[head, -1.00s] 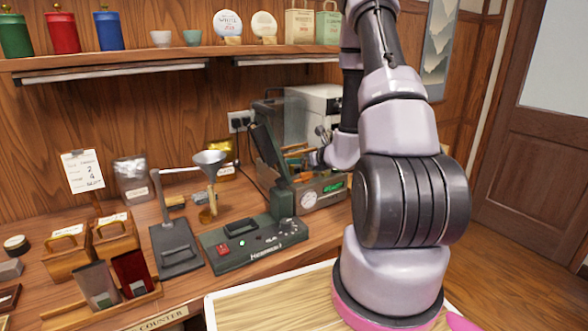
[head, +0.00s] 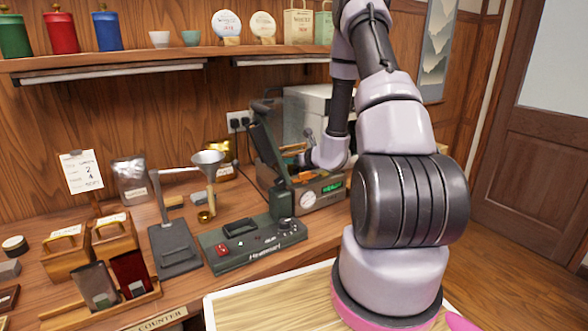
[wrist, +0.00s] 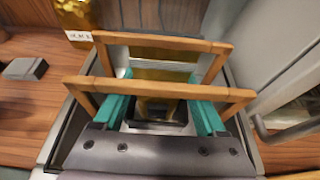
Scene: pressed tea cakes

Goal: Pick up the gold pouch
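A gold pouch (head: 219,152) with a white label stands at the back of the counter behind the funnel; it also shows at the top left of the wrist view (wrist: 76,14). A second gold surface (wrist: 160,75) shows inside the dark machine chamber, between my fingers; I cannot tell its full outline. My gripper (wrist: 160,118) has teal fingers spread apart on either side of that gold surface, with no clear contact. Two wooden frames (wrist: 165,88) cross the view around the fingers. In the head view, my gripper is mostly hidden behind the machine (head: 318,192).
A dark sealer (head: 250,245), a stand with a funnel (head: 208,158) and a silver pouch (head: 130,178) share the counter. Wooden caddies (head: 66,255) stand at the left. A raised lid (head: 262,140) is close to my gripper. A grey wall stands close at right in the wrist view.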

